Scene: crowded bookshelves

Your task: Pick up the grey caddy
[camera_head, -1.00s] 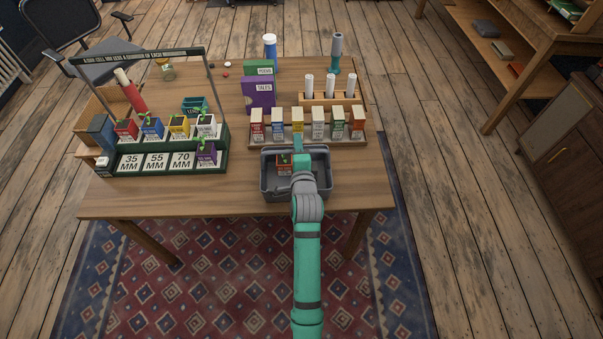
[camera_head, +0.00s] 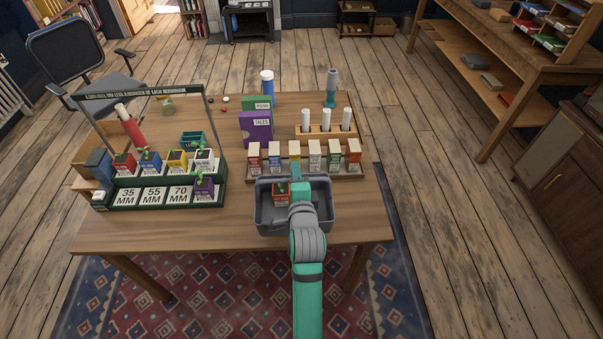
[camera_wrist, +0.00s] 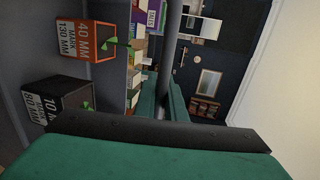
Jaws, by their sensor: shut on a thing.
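The grey caddy (camera_head: 273,227) is near the front edge of the table, right of its middle, and looks level. My gripper (camera_head: 296,174) is over the caddy's middle. In the wrist view its green fingers (camera_wrist: 163,105) are shut on the caddy's dark handle bar (camera_wrist: 174,45). My arm hides part of the caddy's inside. The caddy seems slightly raised above the table.
A wooden rack (camera_head: 345,178) of several small boxes stands just behind the caddy. A green stand (camera_head: 160,202) with plant boxes is to the left. A purple book (camera_head: 256,128) and a test-tube holder (camera_head: 326,134) are behind. Table between stand and caddy is clear.

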